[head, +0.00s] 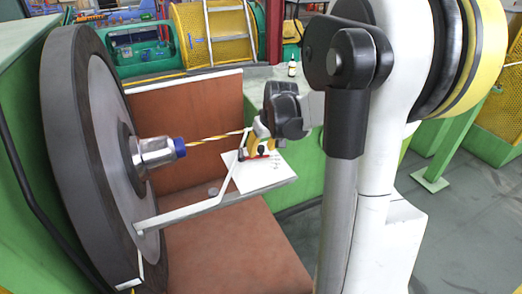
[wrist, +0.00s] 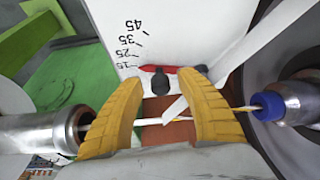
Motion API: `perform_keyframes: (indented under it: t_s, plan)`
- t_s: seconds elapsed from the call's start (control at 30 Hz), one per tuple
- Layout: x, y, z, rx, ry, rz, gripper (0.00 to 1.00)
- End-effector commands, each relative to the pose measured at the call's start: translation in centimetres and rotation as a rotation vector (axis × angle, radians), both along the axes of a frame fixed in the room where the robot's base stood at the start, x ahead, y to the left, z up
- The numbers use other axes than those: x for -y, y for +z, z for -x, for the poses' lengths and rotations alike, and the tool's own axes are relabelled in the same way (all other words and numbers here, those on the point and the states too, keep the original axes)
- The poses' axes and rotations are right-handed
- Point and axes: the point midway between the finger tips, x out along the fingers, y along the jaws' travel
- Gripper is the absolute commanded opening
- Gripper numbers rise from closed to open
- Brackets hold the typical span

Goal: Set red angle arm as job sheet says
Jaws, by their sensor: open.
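The red angle arm (wrist: 172,69) shows in the wrist view as a short red piece beside dark round parts, at the lower edge of a white scale plate (wrist: 180,35). The plate is marked 15, 25, 35 and 45, and the red piece's left end lies near the 15 mark. Much of the arm is hidden. My gripper (wrist: 160,118) is open. Its yellow fingers stand on either side of a thin pale strand, with the red piece beyond them. In the head view my gripper (head: 262,146) is over the white plate (head: 262,173). I cannot make out a job sheet.
A large grey wheel (head: 62,130) stands at left with a metal spindle and blue tip (head: 180,147). A yellow-striped strand (head: 212,138) runs from it toward my gripper. A pale bent bar (head: 180,213) crosses below. A small bottle (head: 292,66) stands behind on a green ledge.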

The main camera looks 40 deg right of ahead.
Motion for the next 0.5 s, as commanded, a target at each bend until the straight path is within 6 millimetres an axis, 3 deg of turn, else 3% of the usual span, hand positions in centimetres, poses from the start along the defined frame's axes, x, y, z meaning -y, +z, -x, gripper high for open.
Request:
perform_keyframes:
  t_s: [0.3,0.5]
  plan:
    - [-0.5,6.3,2.6,0.000,-0.001,0.000,0.44]
    - [-0.7,9.3,3.8,0.000,-0.001,0.001,0.44]
